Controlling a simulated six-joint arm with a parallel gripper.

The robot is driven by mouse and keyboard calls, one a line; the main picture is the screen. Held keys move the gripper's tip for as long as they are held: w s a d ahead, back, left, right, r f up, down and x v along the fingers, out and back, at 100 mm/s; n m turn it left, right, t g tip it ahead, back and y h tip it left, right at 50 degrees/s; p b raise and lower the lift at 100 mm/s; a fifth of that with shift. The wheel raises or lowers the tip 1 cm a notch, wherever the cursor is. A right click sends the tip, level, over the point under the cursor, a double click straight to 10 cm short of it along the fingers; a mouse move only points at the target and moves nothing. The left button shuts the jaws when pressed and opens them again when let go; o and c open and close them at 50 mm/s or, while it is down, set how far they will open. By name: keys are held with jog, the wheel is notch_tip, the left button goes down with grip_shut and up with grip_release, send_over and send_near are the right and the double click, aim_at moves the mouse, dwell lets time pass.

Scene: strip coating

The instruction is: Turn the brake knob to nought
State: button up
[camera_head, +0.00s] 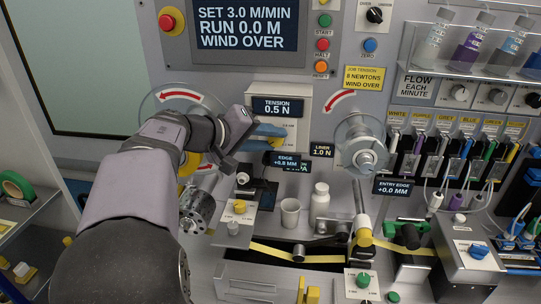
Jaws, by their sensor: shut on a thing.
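My gripper (271,135) is in front of the pale tension box (308,92), below its display (277,107), which reads TENSION 0.5 N. Its blue fingers are shut on a yellow knob (278,143), which I take to be the brake knob. Only a small part of the knob shows beside the fingers. The fingers and wrist hide most of it, and I cannot read its pointer or most of its scale. My arm comes in from the lower left.
The large screen (247,25) reads SET 3.0 M/MIN, RUN 0.0 M, WIND OVER. Reels stand either side; the right reel (364,148) is clear of my arm. A yellow strip (272,252) crosses the bench.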

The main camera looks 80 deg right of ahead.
jog(key=shift+w+f+n+g+b, duration=0.1)
jog(key=shift+f+n+g+b, duration=0.25)
jog(key=shift+b, duration=0.55)
jog(key=shift+r, duration=0.3)
jog(key=o, duration=1.1)
jog(key=shift+c, duration=0.2)
jog(key=b+v, duration=0.1)
jog(key=v, duration=0.6)
jog(key=shift+a+b, duration=0.15)
jog(key=shift+b, duration=0.2)
jog(key=shift+w+f, duration=0.15)
jog(key=shift+f, duration=0.05)
